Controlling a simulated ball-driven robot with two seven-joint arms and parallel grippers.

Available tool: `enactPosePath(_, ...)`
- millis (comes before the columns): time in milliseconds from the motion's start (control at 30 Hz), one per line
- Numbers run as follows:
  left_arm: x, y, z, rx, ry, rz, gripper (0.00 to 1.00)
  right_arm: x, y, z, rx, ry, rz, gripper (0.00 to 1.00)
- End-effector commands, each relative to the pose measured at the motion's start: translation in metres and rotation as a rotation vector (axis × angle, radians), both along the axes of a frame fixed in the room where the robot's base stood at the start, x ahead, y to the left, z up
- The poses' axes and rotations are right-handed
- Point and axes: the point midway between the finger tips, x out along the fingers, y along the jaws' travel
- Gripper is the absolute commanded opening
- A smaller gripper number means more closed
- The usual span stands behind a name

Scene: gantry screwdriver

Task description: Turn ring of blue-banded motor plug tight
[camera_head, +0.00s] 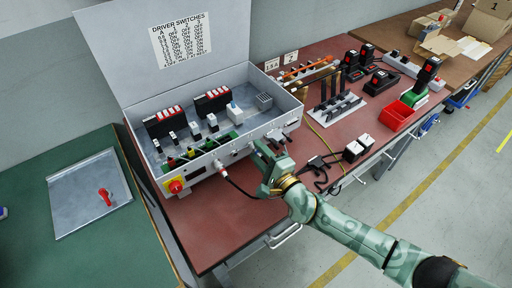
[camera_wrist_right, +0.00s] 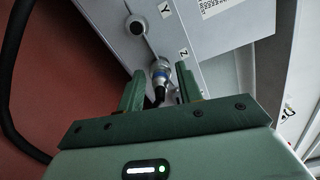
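The blue-banded motor plug (camera_wrist_right: 160,74) sits at a port on the side of the grey control box (camera_wrist_right: 215,62), by a "Z" label, in the right wrist view. It has a silver ring, a blue band and a dark rear end. My right gripper (camera_wrist_right: 161,90) is open, with one finger on each side of the plug and small gaps visible. In the head view the right gripper (camera_head: 262,158) is at the front face of the box (camera_head: 240,148) and hides the plug. My left gripper is not in view.
A round connector (camera_wrist_right: 136,25) sits by the "Y" label. Another plug (camera_head: 218,164) with a black cable is on the box front, near a red-and-yellow switch (camera_head: 176,187).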

Motion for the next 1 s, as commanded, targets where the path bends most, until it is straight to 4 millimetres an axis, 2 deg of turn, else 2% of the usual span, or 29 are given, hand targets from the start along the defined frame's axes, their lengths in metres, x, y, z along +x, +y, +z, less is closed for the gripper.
enactPosePath(33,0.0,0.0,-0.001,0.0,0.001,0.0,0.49,0.0,0.0,-0.001,0.002,0.001,0.0,0.24)
enactPosePath(100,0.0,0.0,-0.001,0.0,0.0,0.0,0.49,0.0,0.0,-0.001,0.003,0.002,0.0,0.07)
enactPosePath(267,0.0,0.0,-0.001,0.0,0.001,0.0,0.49,0.0,0.0,-0.001,0.01,0.009,-0.001,0.07)
enactPosePath(333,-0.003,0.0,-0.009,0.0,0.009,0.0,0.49,0.0,0.0,-0.005,0.094,0.07,-0.001,0.07)
enactPosePath(433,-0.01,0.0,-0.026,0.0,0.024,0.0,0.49,-0.001,0.0,-0.01,0.348,0.257,0.0,0.07)
enactPosePath(567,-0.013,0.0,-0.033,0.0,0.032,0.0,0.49,-0.001,0.0,-0.006,0.585,0.428,0.0,0.07)
enactPosePath(700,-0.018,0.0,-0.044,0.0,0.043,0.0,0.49,-0.001,0.0,-0.007,0.936,0.683,-0.002,0.07)
enactPosePath(867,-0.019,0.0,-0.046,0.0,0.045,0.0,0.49,-0.001,0.0,-0.002,1.254,0.911,-0.001,0.07)
enactPosePath(1000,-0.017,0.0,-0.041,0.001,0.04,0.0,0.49,-0.001,0.0,0.001,1.606,1.167,-0.001,0.07)
